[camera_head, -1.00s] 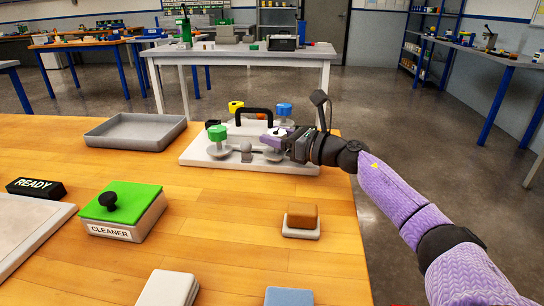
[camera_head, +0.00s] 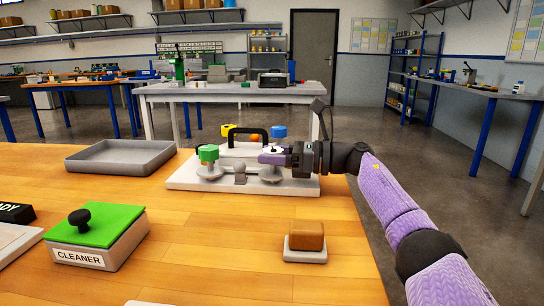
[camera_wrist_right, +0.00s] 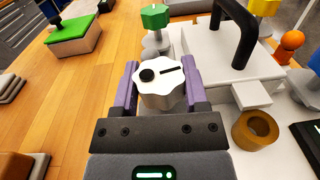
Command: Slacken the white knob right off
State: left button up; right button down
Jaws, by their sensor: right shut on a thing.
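The white knob (camera_wrist_right: 158,84) sits between the two purple fingers of my right gripper (camera_wrist_right: 158,95) in the right wrist view. It has a lobed rim and a dark round spot and dark bar on its top. In the head view my right gripper (camera_head: 276,155) reaches in from the right and mostly hides the knob. The knob is at the front right of a white base plate (camera_head: 190,182). A green knob (camera_head: 208,153), a blue knob (camera_head: 279,131) and a yellow knob (camera_head: 228,130) stand on the same fixture. My left gripper is not in view.
A black handle (camera_head: 250,130) arches over the fixture. A grey tray (camera_head: 120,157), a green-lidded cleaner box (camera_head: 97,237) and a brown block (camera_head: 307,236) stand on the wooden table.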

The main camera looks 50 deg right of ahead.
jog(key=c, duration=0.6)
grip_release()
jog(key=o, duration=0.5)
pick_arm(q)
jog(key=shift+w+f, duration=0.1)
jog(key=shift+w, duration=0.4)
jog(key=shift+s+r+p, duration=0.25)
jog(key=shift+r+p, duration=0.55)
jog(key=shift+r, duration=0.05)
pick_arm(e)
jog(key=v, duration=0.9)
jog(key=shift+s+d, duration=0.2)
jog(key=shift+s, duration=0.15)
